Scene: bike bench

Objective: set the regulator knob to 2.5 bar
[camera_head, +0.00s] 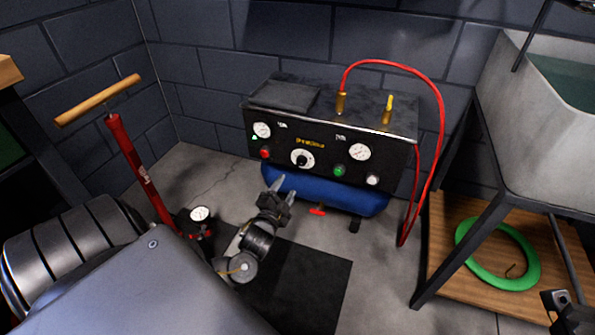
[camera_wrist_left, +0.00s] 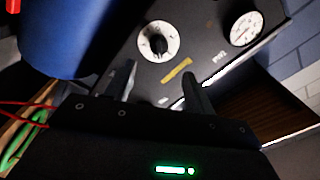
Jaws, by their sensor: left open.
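The regulator knob (camera_head: 302,158) is a black knob on a round white dial, on the front panel of the black compressor box (camera_head: 325,178). My left gripper (camera_head: 277,187) is below and slightly left of the knob, fingers pointing up toward the panel. In the left wrist view the knob (camera_wrist_left: 158,45) lies ahead of the two fingertips (camera_wrist_left: 160,80), which are apart with nothing between them. The knob's scale is too small to read. Two white gauges, a left one (camera_head: 262,130) and a right one (camera_head: 360,151), sit on the panel. My right gripper (camera_head: 565,312) shows only partly at the lower right corner.
A red button (camera_head: 265,153) and a green button (camera_head: 339,171) flank the knob. The blue tank (camera_head: 330,193) is below the panel. A red hose (camera_head: 441,120) loops down the right side. A red floor pump (camera_head: 140,175) stands left of my arm.

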